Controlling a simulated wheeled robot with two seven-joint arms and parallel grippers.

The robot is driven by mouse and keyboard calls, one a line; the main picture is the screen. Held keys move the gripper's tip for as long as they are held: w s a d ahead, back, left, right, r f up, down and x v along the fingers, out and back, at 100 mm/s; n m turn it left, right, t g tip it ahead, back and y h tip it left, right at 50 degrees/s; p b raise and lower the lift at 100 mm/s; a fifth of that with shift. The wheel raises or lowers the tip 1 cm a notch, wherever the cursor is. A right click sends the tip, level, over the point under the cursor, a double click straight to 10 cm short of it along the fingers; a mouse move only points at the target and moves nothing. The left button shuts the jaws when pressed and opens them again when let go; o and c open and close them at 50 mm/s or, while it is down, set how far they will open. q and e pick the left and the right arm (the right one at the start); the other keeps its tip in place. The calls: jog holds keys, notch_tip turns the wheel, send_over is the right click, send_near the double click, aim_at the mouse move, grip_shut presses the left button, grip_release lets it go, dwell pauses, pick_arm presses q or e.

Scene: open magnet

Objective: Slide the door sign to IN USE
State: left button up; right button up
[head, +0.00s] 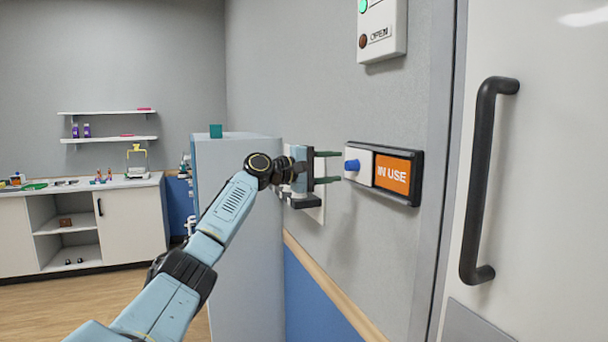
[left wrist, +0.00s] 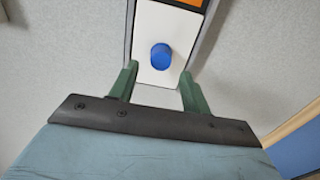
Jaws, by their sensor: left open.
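The door sign (head: 416,178) is a dark-framed slider on the grey wall, left of the door. Its orange panel (head: 393,174) reads IN USE and shows on the right. The white slider plate (head: 359,152) covers the left part and bears a blue knob (head: 352,165). My left gripper (head: 328,167) is open and empty, just left of the knob, fingers pointing at the sign. In the left wrist view the knob (left wrist: 161,56) stands beyond and between the two green fingertips (left wrist: 158,80), apart from them. My right gripper is not in view.
The door with a black handle (head: 483,180) is to the right. A white panel marked OPEN (head: 382,28) with a lit green lamp is above the sign. A grey cabinet (head: 235,230) stands behind my left arm. A counter (head: 80,184) and shelves are far left.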

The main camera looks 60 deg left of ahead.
pick_arm(q)
jog(key=b+v, duration=0.4)
jog(key=v, duration=0.5)
jog(key=shift+s, duration=0.2)
